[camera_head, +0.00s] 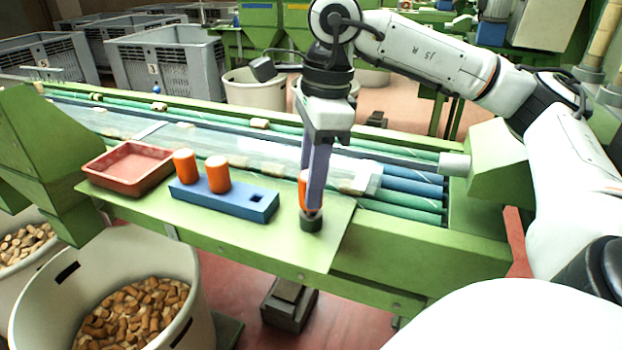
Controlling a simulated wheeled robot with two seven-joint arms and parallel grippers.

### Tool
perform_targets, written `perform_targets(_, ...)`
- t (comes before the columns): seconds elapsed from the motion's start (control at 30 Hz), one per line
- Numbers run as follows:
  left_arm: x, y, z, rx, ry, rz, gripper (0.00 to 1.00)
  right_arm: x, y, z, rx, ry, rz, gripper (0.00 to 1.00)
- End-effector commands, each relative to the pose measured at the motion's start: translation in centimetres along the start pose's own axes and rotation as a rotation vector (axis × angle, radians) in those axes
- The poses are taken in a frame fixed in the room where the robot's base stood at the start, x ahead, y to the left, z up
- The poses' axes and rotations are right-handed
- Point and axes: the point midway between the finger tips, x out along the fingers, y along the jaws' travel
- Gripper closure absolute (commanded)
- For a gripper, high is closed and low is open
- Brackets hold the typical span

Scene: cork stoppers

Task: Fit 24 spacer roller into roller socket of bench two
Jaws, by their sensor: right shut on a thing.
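My right gripper (313,205) points straight down over the right part of the green bench plate (255,240). It is shut on an orange roller (303,190), mostly hidden behind the fingers. A short dark round socket (311,222) stands on the plate directly below the fingertips. I cannot tell whether the roller is inside it or just above it. My left gripper is not in view.
A red tray (128,184) sits at the plate's left end. Behind runs a conveyor with green rollers (400,204) and a clear cover, with corks on it. A white bin of corks (35,300) stands below at front left. Grey crates (165,70) stand behind.

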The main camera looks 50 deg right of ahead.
Motion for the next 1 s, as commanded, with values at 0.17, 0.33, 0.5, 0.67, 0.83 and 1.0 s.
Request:
perform_targets(0.17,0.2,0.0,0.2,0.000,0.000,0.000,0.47,0.3,0.0,0.0,0.000,0.000,-0.001,0.93)
perform_targets(0.33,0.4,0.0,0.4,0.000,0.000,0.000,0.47,0.6,0.0,-0.1,0.000,0.000,0.000,0.93)
perform_targets(0.5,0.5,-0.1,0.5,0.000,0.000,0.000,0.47,0.8,0.0,-0.1,0.000,0.000,0.000,0.93)
perform_targets(0.67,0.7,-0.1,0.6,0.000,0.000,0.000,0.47,1.1,0.0,-0.1,0.000,0.000,0.000,0.93)
perform_targets(0.83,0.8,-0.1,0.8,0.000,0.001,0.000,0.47,1.3,0.0,-0.2,0.000,0.000,0.000,0.93)
perform_targets(1.0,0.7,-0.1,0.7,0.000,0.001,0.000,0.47,1.2,0.0,-0.2,0.000,0.000,-0.001,0.48)
